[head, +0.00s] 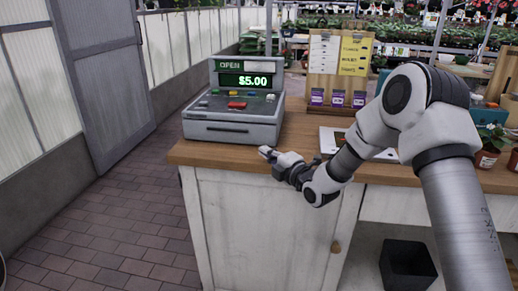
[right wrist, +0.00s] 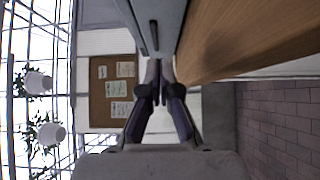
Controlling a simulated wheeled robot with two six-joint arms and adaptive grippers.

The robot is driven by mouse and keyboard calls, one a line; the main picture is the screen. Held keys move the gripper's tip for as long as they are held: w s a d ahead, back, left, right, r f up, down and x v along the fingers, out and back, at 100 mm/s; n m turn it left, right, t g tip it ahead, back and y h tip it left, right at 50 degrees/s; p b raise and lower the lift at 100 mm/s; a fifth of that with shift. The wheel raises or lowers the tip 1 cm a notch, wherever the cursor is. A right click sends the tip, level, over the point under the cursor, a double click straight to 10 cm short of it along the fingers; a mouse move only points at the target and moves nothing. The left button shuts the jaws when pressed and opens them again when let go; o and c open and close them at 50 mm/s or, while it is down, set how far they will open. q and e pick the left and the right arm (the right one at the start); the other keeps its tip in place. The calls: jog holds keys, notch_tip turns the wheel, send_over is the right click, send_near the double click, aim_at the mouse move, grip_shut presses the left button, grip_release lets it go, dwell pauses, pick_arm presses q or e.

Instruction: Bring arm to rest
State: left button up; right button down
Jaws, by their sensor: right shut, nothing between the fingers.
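My right arm reaches in from the right in the head view. Its right gripper (head: 268,153) is at the front edge of the wooden counter (head: 300,144), just in front of the cash register (head: 233,112). In the right wrist view the right gripper (right wrist: 160,97) shows its fingers together and empty. The register's grey side (right wrist: 158,25) and the counter edge (right wrist: 225,50) are close by in that view. I cannot tell whether the fingers touch either of them. My left gripper is in neither view.
A sign board (head: 340,65) with cards stands on the counter right of the register. A potted plant (head: 490,145) is at the right, and a black bin (head: 407,266) is below. The brick floor (head: 110,225) at the left is free.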

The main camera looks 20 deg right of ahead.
jog(key=s+a+f+m+g+p, duration=0.2)
jog(key=s+a+f+g+p, duration=0.25)
jog(key=s+f, duration=0.7)
jog(key=s+a+f+m+g+p, duration=0.1)
jog(key=s+a+f+g+p, duration=0.3)
jog(key=s+f, duration=0.8)
jog(key=s+d+f+m+g+h, duration=0.1)
jog(key=s+m+g, duration=0.3)
jog(key=s+m, duration=0.5)
jog(key=s+d+f+m+g+h, duration=0.1)
jog(key=s+f+m+g, duration=0.3)
jog(key=s+m, duration=0.4)
jog(key=s+g+h, duration=0.1)
jog(key=s, duration=0.3)
jog(key=shift+s+f+m, duration=0.3)
jog(key=shift+f+m, duration=0.05)
jog(key=shift+m, duration=0.05)
